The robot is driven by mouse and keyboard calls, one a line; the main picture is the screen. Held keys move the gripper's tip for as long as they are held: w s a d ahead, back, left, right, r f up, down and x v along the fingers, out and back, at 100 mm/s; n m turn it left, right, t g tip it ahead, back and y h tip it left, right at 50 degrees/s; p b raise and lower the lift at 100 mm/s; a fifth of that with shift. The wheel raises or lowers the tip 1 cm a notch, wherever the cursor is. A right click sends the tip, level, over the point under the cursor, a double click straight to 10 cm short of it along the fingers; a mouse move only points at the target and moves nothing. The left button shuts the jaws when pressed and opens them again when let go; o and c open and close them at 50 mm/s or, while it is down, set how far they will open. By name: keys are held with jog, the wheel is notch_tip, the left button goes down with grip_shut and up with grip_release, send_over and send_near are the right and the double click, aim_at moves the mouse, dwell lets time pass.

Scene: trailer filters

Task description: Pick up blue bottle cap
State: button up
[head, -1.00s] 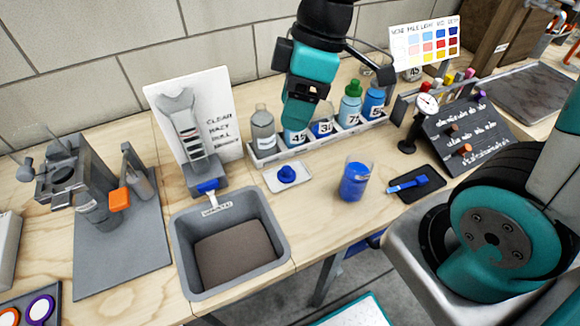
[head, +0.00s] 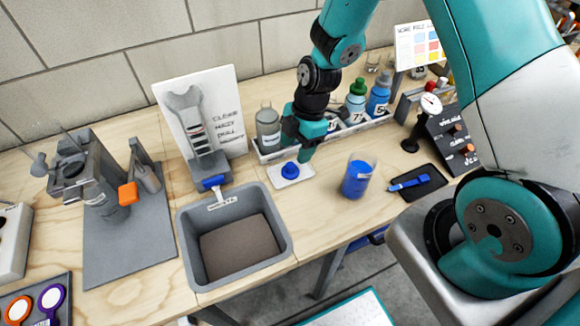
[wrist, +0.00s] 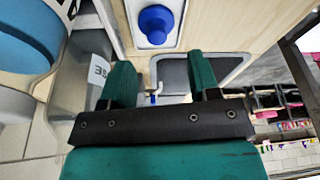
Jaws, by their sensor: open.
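The blue bottle cap (head: 290,169) sits on a small white tray (head: 284,183) on the wooden bench, in front of the bottle rack. In the wrist view the cap (wrist: 156,24) is at the top, on its pale tray, beyond the fingertips. My gripper (head: 305,150) is just behind and to the right of the cap in the head view, pointing down and apart from it. In the wrist view its two green fingers (wrist: 160,80) are spread with nothing between them.
A bottle rack (head: 350,132) stands right behind the gripper, with a grey bottle (head: 268,129) at its left end. A grey bin (head: 283,263) is in front left. A beaker of blue liquid (head: 358,177) stands to the right, beside a black mat (head: 430,186) with a blue tool.

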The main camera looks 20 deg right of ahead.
aim_at(291, 165)
jog(key=shift+p+x, duration=0.8)
jog(key=shift+x, duration=2.45)
jog(key=shift+w, duration=0.15)
jog(key=c, duration=0.6)
